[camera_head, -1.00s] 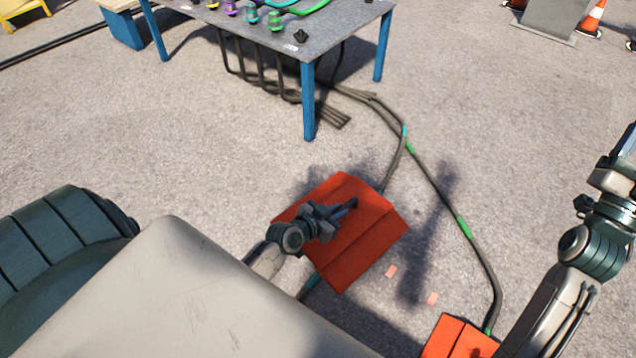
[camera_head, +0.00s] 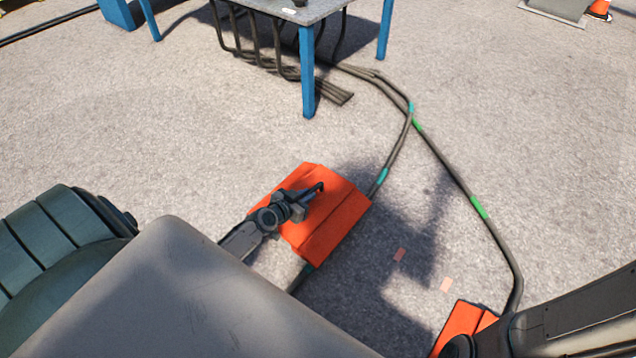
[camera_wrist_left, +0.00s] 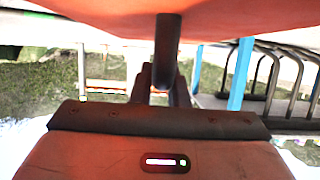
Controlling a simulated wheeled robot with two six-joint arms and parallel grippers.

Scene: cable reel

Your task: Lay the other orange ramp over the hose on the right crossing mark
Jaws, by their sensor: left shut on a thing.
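An orange ramp (camera_head: 337,222) with two sloped sides shows in the middle of the head view. My left gripper (camera_head: 312,190) is shut on the upright handle at the ramp's top. In the left wrist view, the dark handle (camera_wrist_left: 167,45) sits between the fingers, with the ramp's orange face (camera_wrist_left: 240,18) along the top. The ramp hides part of the teal-banded hose (camera_head: 394,160); its height above the ground is unclear. A second orange ramp (camera_head: 459,325) lies at the bottom right, by the green-banded hose (camera_head: 455,180), partly behind my right arm. The right gripper cannot be made out.
Open ground lies to the left and right.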

